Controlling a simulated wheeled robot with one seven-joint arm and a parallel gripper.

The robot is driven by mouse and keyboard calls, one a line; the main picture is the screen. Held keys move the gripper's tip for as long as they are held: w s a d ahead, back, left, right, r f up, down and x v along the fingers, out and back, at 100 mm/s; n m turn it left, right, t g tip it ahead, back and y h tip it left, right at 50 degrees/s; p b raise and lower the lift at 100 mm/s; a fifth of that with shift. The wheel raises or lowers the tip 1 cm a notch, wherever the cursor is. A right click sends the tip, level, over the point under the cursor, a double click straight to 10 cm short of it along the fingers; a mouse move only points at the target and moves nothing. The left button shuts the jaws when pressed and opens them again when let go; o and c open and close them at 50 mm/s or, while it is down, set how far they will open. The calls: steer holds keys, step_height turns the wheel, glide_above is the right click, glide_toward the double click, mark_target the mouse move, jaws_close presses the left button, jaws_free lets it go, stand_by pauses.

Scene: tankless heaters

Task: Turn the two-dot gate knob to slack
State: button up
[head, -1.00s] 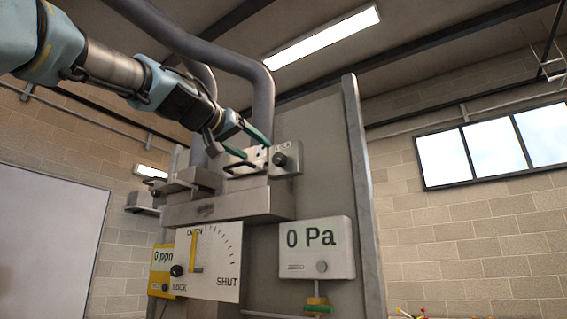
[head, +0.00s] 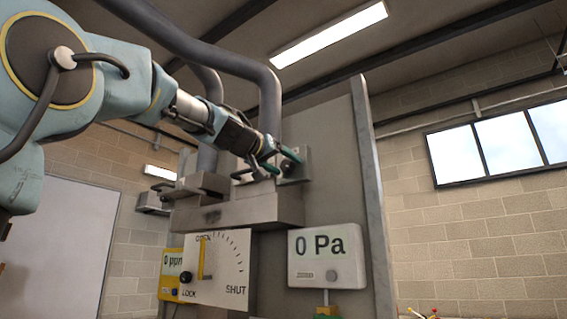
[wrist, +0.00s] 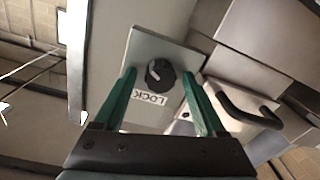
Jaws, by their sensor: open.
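A round black knob (wrist: 160,74) with a pale pointer mark sits on a grey plate (wrist: 140,50) in the wrist view. A LOCK label (wrist: 150,98) shows upside down beside the knob. My gripper (wrist: 158,72) is open, with its two green fingers on either side of the knob; I cannot tell whether they touch it. In the head view my gripper (head: 279,160) reaches this plate (head: 299,169) and partly hides the knob. A pale plate (wrist: 184,116) with small dark marks lies beside the right finger; I cannot count the marks. No slack label is readable.
A black bar handle (wrist: 240,112) stands close to the right finger. Below in the head view are a metal ledge (head: 235,211), an OPEN–SHUT dial (head: 222,270) with its own black knob (head: 186,277), a 0 Pa display (head: 328,257) and a yellow 0 ppm box (head: 171,262).

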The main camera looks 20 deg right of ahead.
jaws_close()
stand_by(0.6)
